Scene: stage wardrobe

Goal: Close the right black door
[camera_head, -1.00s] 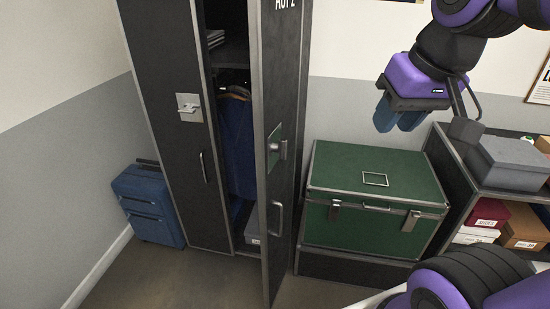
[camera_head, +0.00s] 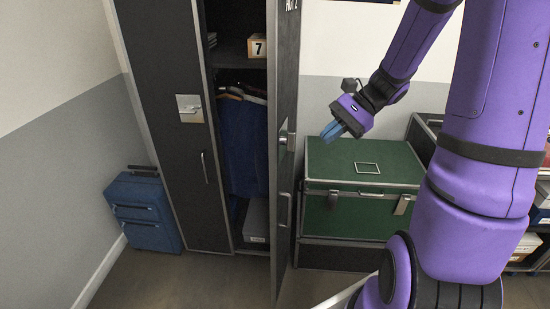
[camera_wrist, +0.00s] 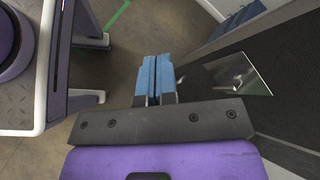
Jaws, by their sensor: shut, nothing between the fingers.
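The right black door (camera_head: 286,190) of the wardrobe stands swung open, seen nearly edge-on in the head view, with part of its lettering at the top. Its latch (camera_head: 286,139) and lower pull handle (camera_head: 285,208) show on it. My gripper (camera_head: 331,131) is to the right of the door at about latch height, its blue fingers shut and empty, pointing down and left. A gap shows between fingertips and door. In the wrist view the shut fingers (camera_wrist: 155,72) are beside a dark panel (camera_wrist: 285,60) with a shiny metal plate (camera_wrist: 238,74), apart from it.
The left black door (camera_head: 170,130) is shut. Inside the open side are a blue garment (camera_head: 243,145), a number block (camera_head: 257,47) and a grey box (camera_head: 256,221). A green trunk (camera_head: 365,165) stands right of the door. A blue suitcase (camera_head: 143,210) stands at left.

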